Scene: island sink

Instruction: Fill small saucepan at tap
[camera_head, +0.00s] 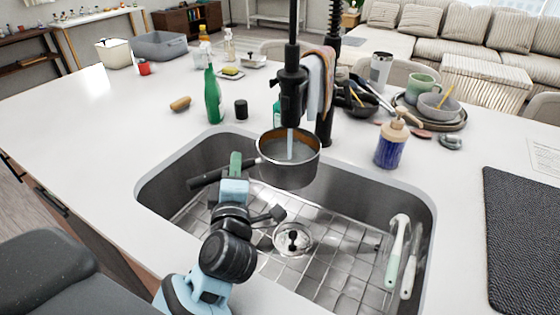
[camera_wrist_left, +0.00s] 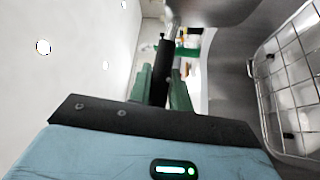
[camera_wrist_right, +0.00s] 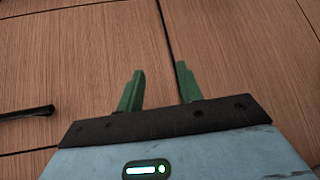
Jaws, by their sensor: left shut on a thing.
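The small saucepan (camera_head: 287,175) is grey metal with a dark handle (camera_head: 208,179) and hangs over the back of the sink, below the black tap (camera_head: 291,95). It looks about level. A pale stream (camera_head: 290,144) runs from the tap head into the pan. The inside looks grey and I cannot tell the water level. My left gripper (camera_head: 235,165) is shut on the handle; in the left wrist view the green fingers (camera_wrist_left: 162,85) sit on both sides of it. My right gripper (camera_wrist_right: 158,80) is open and empty in front of wooden cabinet fronts.
The sink (camera_head: 425,215) has a wire grid, a drain (camera_head: 292,240) and green-white brushes (camera_head: 396,255) at its right. A green bottle (camera_head: 212,95) and soap dispenser (camera_head: 391,145) stand behind the rim. A dark mat (camera_head: 522,225) lies right. The left counter is mostly clear.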

